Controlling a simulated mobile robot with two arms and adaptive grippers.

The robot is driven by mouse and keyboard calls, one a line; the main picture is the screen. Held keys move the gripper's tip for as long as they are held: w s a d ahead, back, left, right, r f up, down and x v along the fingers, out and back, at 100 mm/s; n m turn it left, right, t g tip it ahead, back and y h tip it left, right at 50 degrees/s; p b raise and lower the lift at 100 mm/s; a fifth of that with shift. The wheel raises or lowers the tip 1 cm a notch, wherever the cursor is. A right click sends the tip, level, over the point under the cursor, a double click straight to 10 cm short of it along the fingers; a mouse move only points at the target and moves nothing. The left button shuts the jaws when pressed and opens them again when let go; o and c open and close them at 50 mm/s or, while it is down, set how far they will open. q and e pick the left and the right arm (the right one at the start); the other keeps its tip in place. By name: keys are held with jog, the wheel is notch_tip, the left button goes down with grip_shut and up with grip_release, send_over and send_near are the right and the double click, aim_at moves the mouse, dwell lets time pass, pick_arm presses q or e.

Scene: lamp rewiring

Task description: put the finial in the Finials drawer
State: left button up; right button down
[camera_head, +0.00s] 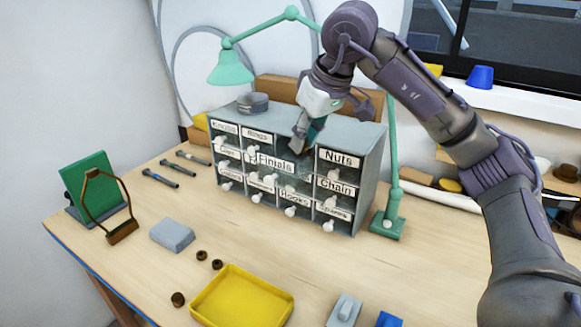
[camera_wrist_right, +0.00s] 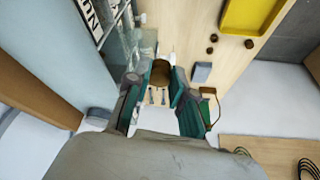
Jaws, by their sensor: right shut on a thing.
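The small-drawer cabinet (camera_head: 367,150) stands at the back middle of the table with labelled drawers. The Finials drawer (camera_head: 275,163) has its label in the middle of the upper rows and looks pulled out toward the front. My right gripper (camera_head: 300,143) points down just behind the Finials label, over the drawer. In the right wrist view, the right gripper (camera_wrist_right: 161,82) is shut on the finial (camera_wrist_right: 161,71), a brown round piece between its green fingertips. In the head view the fingers and drawer front hide the finial. My left gripper is not in view.
A green lamp (camera_head: 231,68) arches over the cabinet, its base (camera_head: 388,226) to the right. A yellow tray (camera_head: 242,297) and several small brown round pieces (camera_head: 201,254) lie in front, beside a grey block (camera_head: 172,235). The table before the cabinet is mostly clear.

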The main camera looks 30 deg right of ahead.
jog(key=w+f+p, duration=0.1)
jog(key=w+f, duration=0.1)
jog(key=w, duration=0.1)
jog(key=w+f+p, duration=0.1)
jog(key=w+f, duration=0.1)
jog(key=w, duration=0.2)
jog(key=w+d+f+p, duration=0.1)
jog(key=w+f, duration=0.1)
jog(key=w, duration=0.2)
jog(key=shift+f+p, duration=0.2)
jog(key=shift+p, duration=0.1)
jog(key=shift+w+f, duration=0.15)
jog(key=shift+f, duration=0.1)
notch_tip(320, 180, down, 3)
jog(key=shift+f+p, duration=0.1)
jog(key=shift+p, duration=0.6)
jog(key=shift+f, duration=0.3)
jog(key=shift+f, duration=0.2)
jog(key=c, duration=1.3)
grip_release()
